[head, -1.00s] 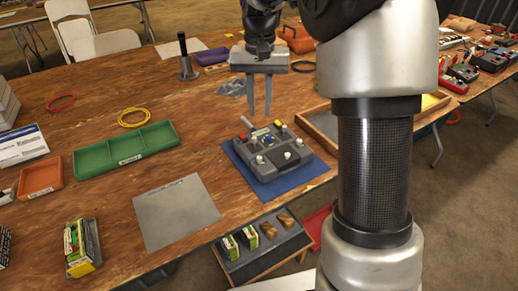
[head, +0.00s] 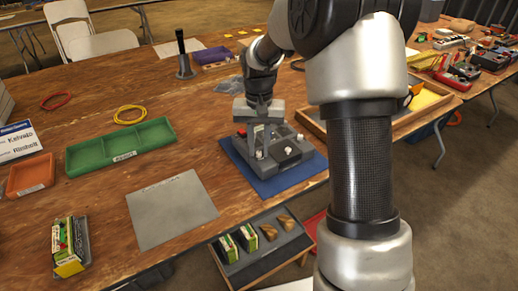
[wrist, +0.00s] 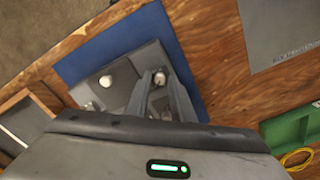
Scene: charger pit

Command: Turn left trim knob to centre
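The grey controller (head: 290,163) lies on a blue mat (head: 262,187). Its face has several white knobs and a dark square panel (head: 292,151). My gripper (head: 258,150) is low over the controller's left part, pointing down, and hides much of it. A white knob (head: 259,154) shows at the fingertips; I cannot tell for sure that it is the left trim knob. In the wrist view, a white knob (wrist: 160,78) lies between the two spread fingers (wrist: 158,82), with no clear contact. Another white knob (wrist: 105,81) is to the left, clear of the fingers.
A grey sheet (head: 172,208) and a green tray (head: 120,146) lie left of the mat. A wooden-rimmed tray (head: 370,127) is at the right, behind my arm. A small rack (head: 240,268) with boxes stands at the table's front edge.

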